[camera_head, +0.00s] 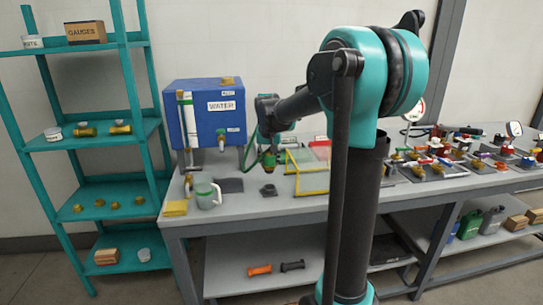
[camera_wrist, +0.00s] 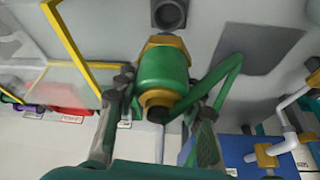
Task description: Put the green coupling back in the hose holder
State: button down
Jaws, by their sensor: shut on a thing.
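The green coupling (camera_wrist: 163,72) has brass ends and a green hose (camera_wrist: 222,78) beside it in the wrist view. My gripper (camera_wrist: 162,98) is shut on the coupling, with one finger on each side. In the head view my gripper (camera_head: 268,153) is above the bench, and the coupling (camera_head: 269,163) shows small below it. The hose holder, a dark round socket (camera_wrist: 168,13), is at the top of the wrist view, in line with the coupling and apart from it. In the head view the holder (camera_head: 268,190) stands on the bench below the coupling.
A yellow frame (camera_head: 312,192) stands close right of the holder. A dark flat mat (camera_head: 229,185) lies left. Valves crowd the bench's right.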

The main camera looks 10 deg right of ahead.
aim_at(269, 162)
jog(key=shift+f, duration=2.65)
jog(key=shift+f, duration=1.75)
jog(key=c, duration=0.9)
grip_release()
jog(key=shift+o, duration=0.2)
jog(key=v, duration=1.2)
jog(key=s+d+f+n, duration=0.1)
jog(key=s+d+f, duration=0.1)
jog(key=s+f, duration=0.7)
jog(key=s+d+f+n, duration=0.1)
jog(key=s+d+f, duration=0.1)
jog(key=s+f, duration=0.8)
jog(key=s, duration=0.8)
jog(key=shift+s+d+y, duration=0.2)
jog(key=shift+d+y, duration=0.1)
jog(key=shift+y, duration=0.1)
